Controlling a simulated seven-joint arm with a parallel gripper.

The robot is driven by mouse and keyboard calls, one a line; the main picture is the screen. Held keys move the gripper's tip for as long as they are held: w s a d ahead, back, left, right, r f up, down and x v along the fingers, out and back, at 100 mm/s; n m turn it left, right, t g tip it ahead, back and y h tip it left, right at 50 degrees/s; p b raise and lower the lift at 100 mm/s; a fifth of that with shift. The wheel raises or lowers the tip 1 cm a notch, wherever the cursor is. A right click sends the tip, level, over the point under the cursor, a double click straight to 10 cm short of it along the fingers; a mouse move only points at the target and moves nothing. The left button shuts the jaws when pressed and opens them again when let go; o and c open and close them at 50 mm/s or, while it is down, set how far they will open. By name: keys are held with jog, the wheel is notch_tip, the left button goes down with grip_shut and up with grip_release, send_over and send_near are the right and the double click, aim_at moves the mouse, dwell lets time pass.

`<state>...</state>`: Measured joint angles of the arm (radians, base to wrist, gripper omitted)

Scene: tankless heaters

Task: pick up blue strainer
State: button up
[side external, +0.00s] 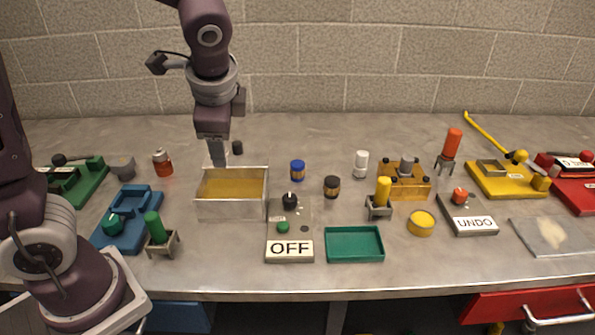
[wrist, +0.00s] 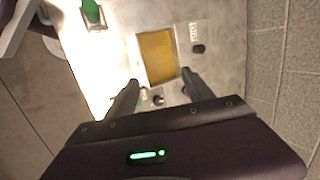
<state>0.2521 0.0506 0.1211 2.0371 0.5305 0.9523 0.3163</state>
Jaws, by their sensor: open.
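No object is plainly a strainer. The nearest match in colour is a small blue capped cylinder (side external: 297,170), upright on the table right of the metal box; I cannot tell whether it is the strainer. A larger blue tray-like fixture (side external: 130,218) lies at the left. My gripper (side external: 218,160) points down just above the back left of the metal box (side external: 231,209), left of the blue cylinder. In the wrist view its two fingers (wrist: 160,77) are spread, with nothing between them, and the box's yellow interior (wrist: 157,57) shows beyond.
A grey panel marked OFF (side external: 289,249) and a green tray (side external: 354,243) stand in front. A dark jar (side external: 331,186) and a white cylinder (side external: 361,163) stand right of the blue cylinder. A green-topped holder (side external: 155,228) is at left. A block wall (side external: 330,60) backs the table.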

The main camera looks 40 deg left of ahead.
jog(key=w+f+m+y, duration=0.4)
jog(key=w+f+m, duration=0.25)
jog(key=w, duration=0.35)
jog(key=m+t+y, duration=0.3)
jog(key=m+t, duration=0.1)
jog(key=m, duration=0.5)
send_near(297, 162)
jog(key=x, duration=0.2)
jog(key=shift+w+a+f, duration=0.1)
jog(key=shift+a+f, duration=0.15)
jog(key=shift+a, duration=0.05)
jog(key=x, duration=0.7)
jog(key=shift+w, duration=0.1)
grip_shut()
